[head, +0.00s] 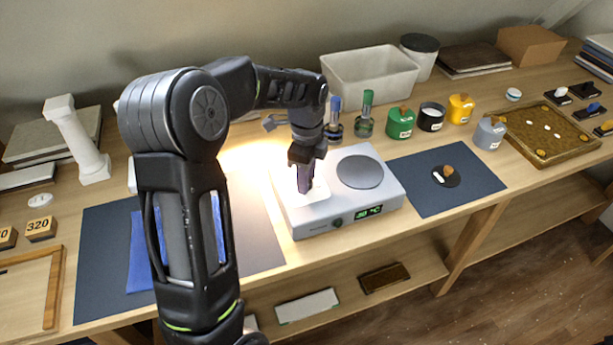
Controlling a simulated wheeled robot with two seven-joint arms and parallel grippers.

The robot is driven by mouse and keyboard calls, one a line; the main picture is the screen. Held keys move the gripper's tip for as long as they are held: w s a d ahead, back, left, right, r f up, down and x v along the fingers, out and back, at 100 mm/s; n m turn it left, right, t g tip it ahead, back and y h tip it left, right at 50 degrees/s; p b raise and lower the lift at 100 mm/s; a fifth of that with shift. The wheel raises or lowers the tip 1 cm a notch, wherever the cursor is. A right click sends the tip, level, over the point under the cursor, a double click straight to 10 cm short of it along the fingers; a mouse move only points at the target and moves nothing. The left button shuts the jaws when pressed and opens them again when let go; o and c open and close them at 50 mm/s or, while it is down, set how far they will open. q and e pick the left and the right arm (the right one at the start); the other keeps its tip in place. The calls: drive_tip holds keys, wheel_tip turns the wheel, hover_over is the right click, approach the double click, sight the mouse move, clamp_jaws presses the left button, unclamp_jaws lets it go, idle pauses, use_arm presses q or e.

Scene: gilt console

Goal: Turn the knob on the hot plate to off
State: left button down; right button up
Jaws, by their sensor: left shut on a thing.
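The hot plate (296,215) is a light grey box on the table, with a round grey heating disc (360,172) on its top right. Its front has a green-lit display (368,211) reading about 30 °C and a small dark green round part (338,222). The knob's pointer and markings cannot be read. My right gripper is not in view.
Behind stand a white bin (370,75), a green-topped bottle (366,112) and several coloured pots, one green (400,123). A dark blue mat (470,196) with a small dark dish lies to the right. A gilt tray (545,150) sits further right.

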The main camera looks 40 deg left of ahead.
use_arm(q)
drive_tip(key=shift+n, duration=0.4)
drive_tip(key=n+b, duration=0.1)
drive_tip(key=n, duration=0.5)
drive_tip(key=shift+w, duration=0.15)
drive_tip(key=n, duration=0.3)
drive_tip(key=shift+a+n, duration=0.15)
drive_tip(key=shift+n, duration=1.95)
drive_tip(key=shift+w, duration=0.1)
drive_tip(key=c, duration=0.9)
unclamp_jaws()
drive_tip(key=shift+c, duration=0.2)
drive_tip(key=shift+r, duration=0.1)
